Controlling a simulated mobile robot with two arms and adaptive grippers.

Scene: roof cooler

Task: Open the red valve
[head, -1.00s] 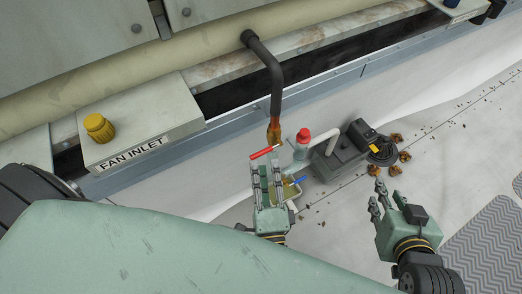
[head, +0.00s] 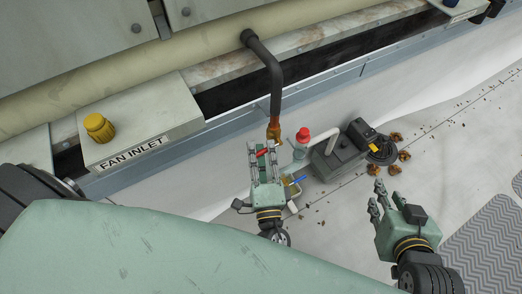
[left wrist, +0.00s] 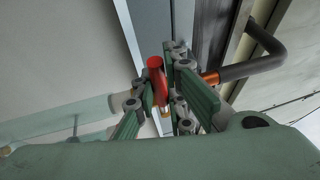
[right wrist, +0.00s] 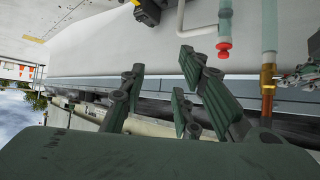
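The red valve handle (head: 263,154) sits below the orange-brown fitting (head: 274,130) at the end of the dark bent pipe. My left gripper (head: 262,147) is at the handle, with fingers on both sides of it and parts of the handle hidden behind them. In the left wrist view the red handle (left wrist: 157,78) stands between the spread fingers (left wrist: 160,85), close to the right-hand ones; contact cannot be told. My right gripper (head: 376,190) is open and empty, out to the right. The right wrist view shows its fingers (right wrist: 162,75) apart.
A blue handle (head: 298,181) is close to my left gripper. A yellow knob (head: 99,127) sits on the fan inlet box (head: 155,110).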

